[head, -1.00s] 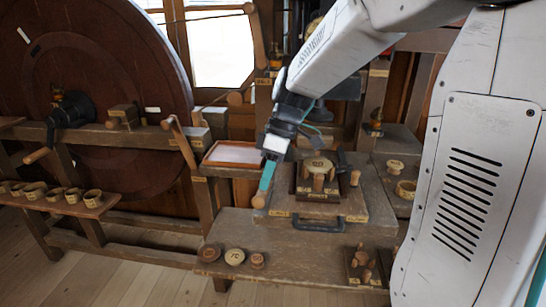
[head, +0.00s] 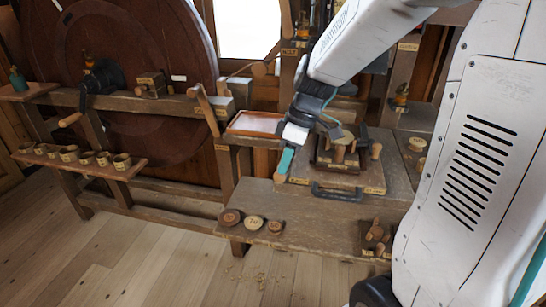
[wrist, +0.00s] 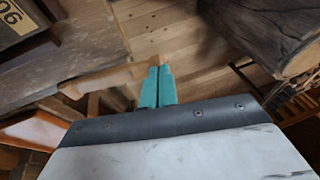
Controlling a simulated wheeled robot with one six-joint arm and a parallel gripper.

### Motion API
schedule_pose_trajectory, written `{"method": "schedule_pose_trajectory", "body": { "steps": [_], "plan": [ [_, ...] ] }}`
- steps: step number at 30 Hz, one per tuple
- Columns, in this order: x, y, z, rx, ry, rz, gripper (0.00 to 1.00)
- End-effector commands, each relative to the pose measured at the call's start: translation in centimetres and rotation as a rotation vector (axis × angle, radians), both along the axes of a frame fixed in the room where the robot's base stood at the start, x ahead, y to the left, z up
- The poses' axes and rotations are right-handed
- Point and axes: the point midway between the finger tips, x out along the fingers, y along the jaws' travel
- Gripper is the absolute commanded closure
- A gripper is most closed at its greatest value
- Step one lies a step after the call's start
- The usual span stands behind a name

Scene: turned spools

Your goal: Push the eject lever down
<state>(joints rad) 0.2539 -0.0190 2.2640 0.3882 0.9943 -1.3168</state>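A pale wooden lever (head: 280,178) ends in a rounded knob at the left edge of the bench block, and I take it for the eject lever. In the wrist view the lever (wrist: 103,77) runs from the left to my fingertips. My gripper (head: 285,167) points down with its teal fingers right at the knob. In the wrist view the two fingers of my gripper (wrist: 158,72) are side by side with no clear gap, and nothing shows between them. The tips touch or nearly touch the lever's end. Most of the lever's shaft is hidden in the head view.
A stepped bench block (head: 370,180) with a dark handle (head: 340,193) stands right of the lever. A shallow tray (head: 257,124) is behind. Several small spools (head: 253,223) lie on the bench front. A large wooden wheel (head: 140,60) and a shelf of cups (head: 85,158) are at left.

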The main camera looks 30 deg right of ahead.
Motion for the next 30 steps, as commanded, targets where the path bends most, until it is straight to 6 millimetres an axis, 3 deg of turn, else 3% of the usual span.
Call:
{"method": "schedule_pose_trajectory", "body": {
  "steps": [7,20,26,30],
  "plan": [
    [-0.6,0.6,-2.0,0.003,0.005,0.003,1.0],
    [-0.8,0.7,-2.1,0.003,0.009,0.004,1.0],
    [-0.9,0.4,0.3,0.002,0.0,0.006,1.0],
    [-1.3,-0.1,3.5,0.0,-0.006,0.01,1.0]
  ]
}}
